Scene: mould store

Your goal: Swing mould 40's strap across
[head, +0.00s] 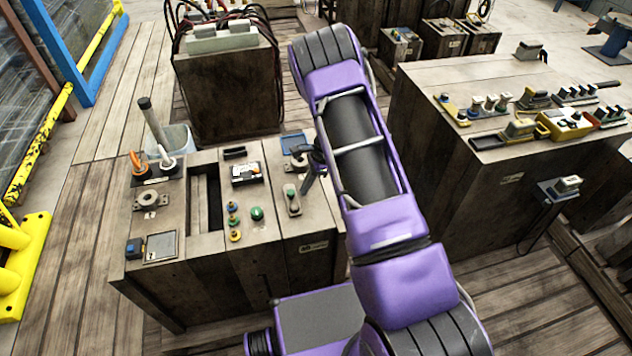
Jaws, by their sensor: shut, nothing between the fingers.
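A dark wooden block (262,270) with a pale top stands in front of me, split into several sections. A small label (313,247) is on its front at the right, too small to read, so I cannot tell which part is mould 40. A narrow grey-green fitting (292,200) with a small knob lies on the right section; I cannot tell whether it is the strap. My gripper (306,190) points down just right of this fitting, shut and empty. I cannot tell whether it touches anything. My purple arm hides the area behind and right of it.
A second wooden block (440,160) with several small fittings is at the right. A cabled block (228,90) is behind.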

